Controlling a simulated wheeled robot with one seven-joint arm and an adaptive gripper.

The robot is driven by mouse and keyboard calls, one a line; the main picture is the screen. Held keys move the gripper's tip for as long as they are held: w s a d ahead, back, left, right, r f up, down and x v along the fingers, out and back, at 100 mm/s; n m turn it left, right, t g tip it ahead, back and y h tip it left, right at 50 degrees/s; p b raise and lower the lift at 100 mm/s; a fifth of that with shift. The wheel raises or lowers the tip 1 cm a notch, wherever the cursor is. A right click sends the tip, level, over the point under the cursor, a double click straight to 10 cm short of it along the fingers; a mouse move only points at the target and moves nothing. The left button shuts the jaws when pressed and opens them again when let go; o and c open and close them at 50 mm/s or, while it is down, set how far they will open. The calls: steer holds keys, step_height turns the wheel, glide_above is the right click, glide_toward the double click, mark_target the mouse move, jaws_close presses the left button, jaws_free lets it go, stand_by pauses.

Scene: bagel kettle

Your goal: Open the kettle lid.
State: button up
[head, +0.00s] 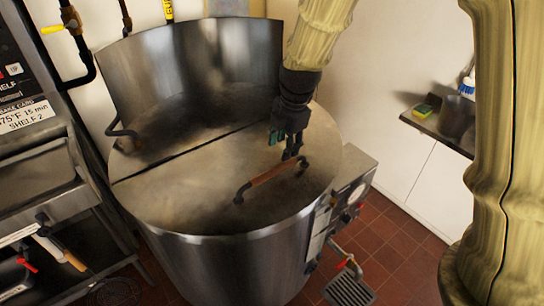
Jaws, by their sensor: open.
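The kettle (225,262) is a large round steel vessel in the middle of the head view. Its near lid half (195,195) lies flat and shut, with a seam running across to the rear half. A lid handle (270,180), a brown bar on dark end posts, stands up from the near lid. My gripper (286,148) points down from above, at the handle's upper right part. Its fingers are open. They look very near the handle, but I cannot tell whether they touch it or how they straddle it.
A control box (350,190) with dials sits on the kettle's right side. A steel oven or rack (45,170) stands close on the left. A counter (430,128) with a sponge and bottle is at the right. Red tile floor (395,250) shows at lower right.

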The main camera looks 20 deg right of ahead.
steer(key=p, duration=0.2)
glide_above(277, 168)
steer(key=shift+s+d+f, duration=0.1)
steer(key=shift+s+f, duration=0.05)
steer(key=shift+f, duration=0.75)
steer(key=shift+s+d+f, duration=0.1)
steer(key=shift+s+f, duration=0.05)
steer(key=shift+f, duration=0.7)
steer(key=shift+s+d+f, duration=0.1)
steer(key=shift+s+f, duration=0.05)
steer(key=shift+f, duration=0.75)
steer(key=shift+w+a+f+p, duration=0.1)
steer(key=shift+w+f+p, duration=0.05)
steer(key=shift+f, duration=0.7)
steer(key=shift+w+a+f+p, duration=0.1)
steer(key=shift+w+f, duration=0.05)
steer(key=shift+f, duration=0.75)
steer(key=shift+w+f+p, duration=0.15)
steer(key=shift+f, duration=0.7)
steer(key=shift+c, duration=0.4)
jaws_close()
